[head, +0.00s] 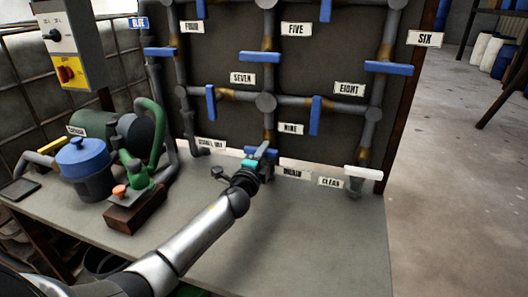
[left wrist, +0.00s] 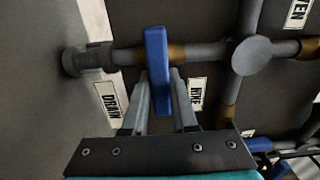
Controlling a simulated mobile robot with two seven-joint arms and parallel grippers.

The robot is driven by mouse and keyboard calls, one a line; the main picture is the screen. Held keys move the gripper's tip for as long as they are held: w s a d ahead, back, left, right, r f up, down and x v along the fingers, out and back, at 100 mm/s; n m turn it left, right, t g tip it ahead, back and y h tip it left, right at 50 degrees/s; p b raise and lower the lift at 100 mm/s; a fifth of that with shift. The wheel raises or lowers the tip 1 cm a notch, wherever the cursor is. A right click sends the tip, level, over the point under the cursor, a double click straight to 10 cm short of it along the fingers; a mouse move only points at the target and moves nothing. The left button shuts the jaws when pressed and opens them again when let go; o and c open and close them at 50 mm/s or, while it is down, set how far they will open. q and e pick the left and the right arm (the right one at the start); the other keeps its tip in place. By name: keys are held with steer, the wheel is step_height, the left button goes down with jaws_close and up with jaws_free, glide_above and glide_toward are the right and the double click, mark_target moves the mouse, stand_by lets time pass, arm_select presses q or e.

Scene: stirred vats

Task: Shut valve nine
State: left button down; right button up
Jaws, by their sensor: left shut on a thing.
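Valve nine's blue handle (head: 249,151) is on the vertical pipe low on the dark panel, below the NINE label (head: 291,129). In the left wrist view the handle (left wrist: 156,62) lies across its pipe (left wrist: 128,55), about square to it. My left gripper (head: 262,152) has reached it from the front. Its two fingers (left wrist: 160,100) are on either side of the handle and shut on it. In the head view the gripper hides part of the handle. My right gripper is not in view.
Other blue handles, such as valve seven's (head: 211,103) and the one near EIGHT (head: 316,115), are close above. A pump (head: 128,140) and a blue-lidded pot (head: 83,158) stand at left on the bench. The bench's front right (head: 330,245) is clear.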

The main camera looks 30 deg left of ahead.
arm_select(q)
steer(key=shift+m, duration=0.3)
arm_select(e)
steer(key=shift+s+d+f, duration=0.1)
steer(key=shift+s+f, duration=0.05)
arm_select(q)
steer(key=c, duration=0.7)
jaws_free()
steer(key=shift+s+d, duration=0.1)
steer(key=shift+s, duration=0.2)
steer(key=p+v, duration=0.2)
steer(key=v, duration=1.2)
steer(key=shift+s+p, duration=0.25)
steer(key=shift+p, duration=0.1)
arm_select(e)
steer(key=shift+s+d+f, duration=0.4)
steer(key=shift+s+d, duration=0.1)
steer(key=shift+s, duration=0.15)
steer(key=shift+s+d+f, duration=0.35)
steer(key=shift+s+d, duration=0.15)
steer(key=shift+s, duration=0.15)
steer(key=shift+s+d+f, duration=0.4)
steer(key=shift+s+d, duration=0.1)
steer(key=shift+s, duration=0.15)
arm_select(q)
steer(key=shift+d, duration=0.15)
